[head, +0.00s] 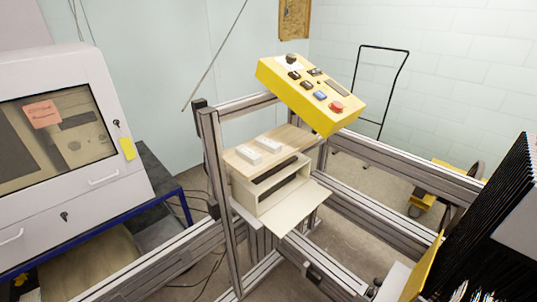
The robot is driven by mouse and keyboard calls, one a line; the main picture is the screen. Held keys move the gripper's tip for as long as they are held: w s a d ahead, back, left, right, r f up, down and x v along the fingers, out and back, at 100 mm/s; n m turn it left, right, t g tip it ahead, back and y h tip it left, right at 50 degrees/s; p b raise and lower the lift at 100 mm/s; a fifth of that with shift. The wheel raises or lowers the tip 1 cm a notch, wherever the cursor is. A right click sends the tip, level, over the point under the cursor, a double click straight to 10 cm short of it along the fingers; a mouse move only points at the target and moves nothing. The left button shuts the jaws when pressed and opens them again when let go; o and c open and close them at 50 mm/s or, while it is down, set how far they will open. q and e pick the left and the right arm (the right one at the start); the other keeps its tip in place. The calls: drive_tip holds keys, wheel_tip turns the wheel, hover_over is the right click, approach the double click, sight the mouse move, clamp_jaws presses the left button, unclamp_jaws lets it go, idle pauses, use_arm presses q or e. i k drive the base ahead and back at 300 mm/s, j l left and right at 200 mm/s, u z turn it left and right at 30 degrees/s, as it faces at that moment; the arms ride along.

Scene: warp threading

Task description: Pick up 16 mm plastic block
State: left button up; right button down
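Two small white blocks lie side by side on a wooden board in the middle of the head view. The nearer-left white block (248,157) and the farther-right white block (269,145) are apart from each other. I cannot tell from this view which one is the 16 mm plastic block. Neither of my grippers is in view.
The wooden board (296,136) tops a cream box with an open flap (294,210), inside an aluminium frame (211,160). A yellow control panel (304,101) stands behind it. A grey cabinet (60,160) is at left; a black finned part (480,215) is at right.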

sight(271, 146)
drive_tip(key=l+z, duration=0.35)
drive_tip(key=l, duration=0.15)
drive_tip(key=i+l+z, duration=0.1)
drive_tip(key=l+z, duration=0.3)
drive_tip(key=l, duration=0.1)
